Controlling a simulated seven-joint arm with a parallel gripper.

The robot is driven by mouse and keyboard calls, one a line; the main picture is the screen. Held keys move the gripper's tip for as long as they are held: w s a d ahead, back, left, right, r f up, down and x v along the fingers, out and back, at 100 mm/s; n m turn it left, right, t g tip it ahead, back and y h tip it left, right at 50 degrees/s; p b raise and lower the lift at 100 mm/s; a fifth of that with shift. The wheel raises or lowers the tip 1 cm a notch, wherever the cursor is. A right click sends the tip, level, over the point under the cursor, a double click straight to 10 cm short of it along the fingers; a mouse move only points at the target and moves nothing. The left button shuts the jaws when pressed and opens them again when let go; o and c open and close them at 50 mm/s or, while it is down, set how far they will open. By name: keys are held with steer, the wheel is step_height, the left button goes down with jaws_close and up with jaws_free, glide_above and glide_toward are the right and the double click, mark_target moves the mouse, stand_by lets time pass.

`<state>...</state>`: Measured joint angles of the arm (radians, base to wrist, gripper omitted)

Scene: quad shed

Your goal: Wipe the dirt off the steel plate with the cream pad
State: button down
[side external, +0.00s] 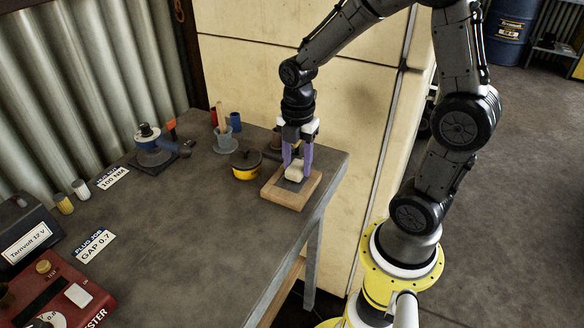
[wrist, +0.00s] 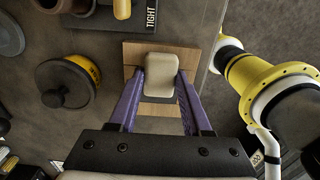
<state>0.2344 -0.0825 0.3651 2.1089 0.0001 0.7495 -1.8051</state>
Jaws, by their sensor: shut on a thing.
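My gripper (side external: 297,168), with purple fingers, points down over the wooden block near the table's right end. Its fingers are shut on the cream pad (side external: 294,172), a small rounded block. In the wrist view the cream pad (wrist: 160,74) sits between the two fingertips. The steel plate (side external: 284,184) looks like a dark grey patch on top of the wooden block (side external: 283,198). The pad is on or just above the plate; I cannot tell if they touch. The pad and fingers hide much of the plate, and I cannot make out dirt on it.
A yellow pot with a dark lid (side external: 246,165) stands close left of the block. Cups (side external: 227,138) and a dark brown container (side external: 277,139) stand behind. The table's right edge is near the block. The table (side external: 190,225) is clear in the front middle.

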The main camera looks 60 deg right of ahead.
mark_target(285, 190)
steer(key=shift+d, duration=0.45)
steer(key=shift+a, duration=3.4)
step_height(285, 190, up, 8)
